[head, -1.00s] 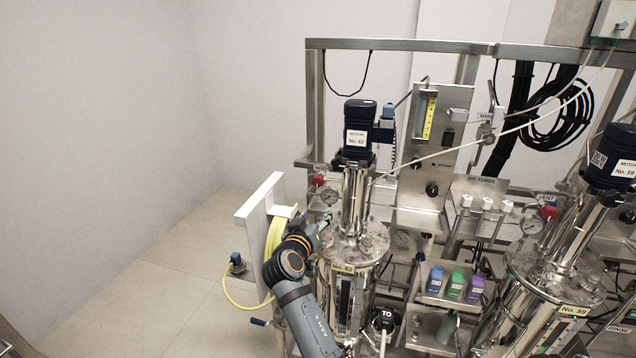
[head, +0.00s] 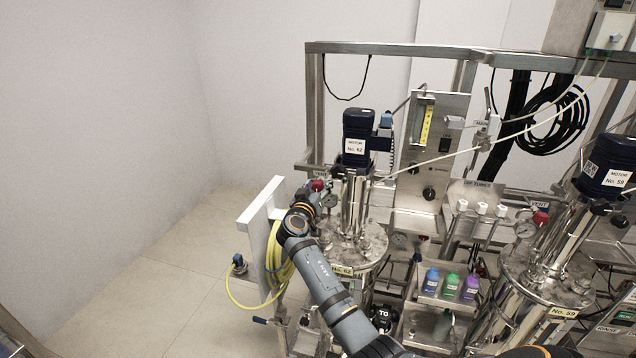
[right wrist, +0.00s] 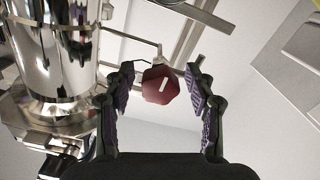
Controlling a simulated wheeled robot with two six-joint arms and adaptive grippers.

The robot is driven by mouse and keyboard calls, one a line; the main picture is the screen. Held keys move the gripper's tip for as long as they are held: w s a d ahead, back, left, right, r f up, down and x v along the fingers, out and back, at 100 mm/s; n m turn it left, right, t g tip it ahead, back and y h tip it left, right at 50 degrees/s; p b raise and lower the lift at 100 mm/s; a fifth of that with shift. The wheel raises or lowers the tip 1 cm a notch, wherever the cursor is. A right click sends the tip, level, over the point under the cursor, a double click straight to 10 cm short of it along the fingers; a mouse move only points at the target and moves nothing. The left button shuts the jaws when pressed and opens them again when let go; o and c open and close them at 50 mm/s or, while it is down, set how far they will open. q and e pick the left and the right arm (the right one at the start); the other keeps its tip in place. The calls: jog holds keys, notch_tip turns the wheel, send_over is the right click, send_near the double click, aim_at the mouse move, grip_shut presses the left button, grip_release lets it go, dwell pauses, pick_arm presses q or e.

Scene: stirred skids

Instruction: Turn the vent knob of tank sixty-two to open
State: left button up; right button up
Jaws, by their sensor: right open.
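The red vent knob (head: 318,185) of tank sixty-two is at the upper left of the tank (head: 348,262), beside a round gauge. My right gripper (head: 326,190) is at the knob in the head view. In the right wrist view my right gripper (right wrist: 163,80) is open, its two purple-padded fingers on either side of the knob with gaps on both sides. My left gripper is not in view.
The blue motor (head: 357,138) labelled No. 62 stands above the tank's steel column. A yellow hose (head: 278,262) hangs on a white holder at the left. A second tank, No. 59, with its own red vent knob (head: 541,216), stands at the right. The floor at left is clear.

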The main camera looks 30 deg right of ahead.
jog(key=shift+c, duration=0.3)
grip_shut()
